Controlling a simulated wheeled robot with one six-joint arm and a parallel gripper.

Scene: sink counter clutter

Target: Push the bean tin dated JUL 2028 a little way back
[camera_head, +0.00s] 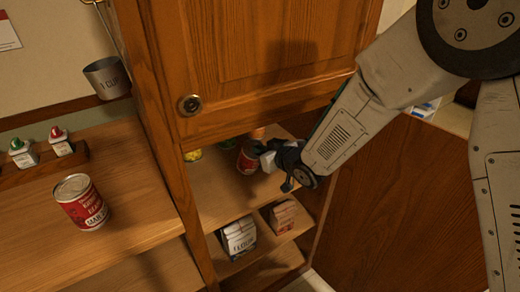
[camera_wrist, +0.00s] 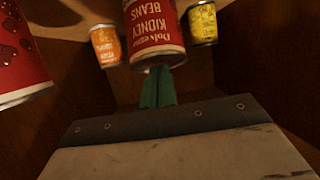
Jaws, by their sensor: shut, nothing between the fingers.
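A red kidney bean tin (camera_head: 248,157) stands on the shelf under the wooden cabinet door. It also shows in the wrist view (camera_wrist: 154,30), with its lettering upside down. No date on it can be read. My gripper (camera_head: 266,155) is shut and empty, reaching in from the right beside this tin. In the wrist view its green fingertips (camera_wrist: 157,80) are at the tin's near end; I cannot tell whether they touch. Another red bean tin (camera_head: 81,202) stands on the counter at left, its small date lettering unclear.
An orange tin (camera_wrist: 106,45) and a yellow tin (camera_wrist: 203,23) flank the kidney bean tin. A red tin (camera_wrist: 18,65) is close at the left edge. Flour bags (camera_head: 238,237) and a brown packet (camera_head: 283,215) sit below. The cabinet door (camera_head: 270,55) hangs above the shelf.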

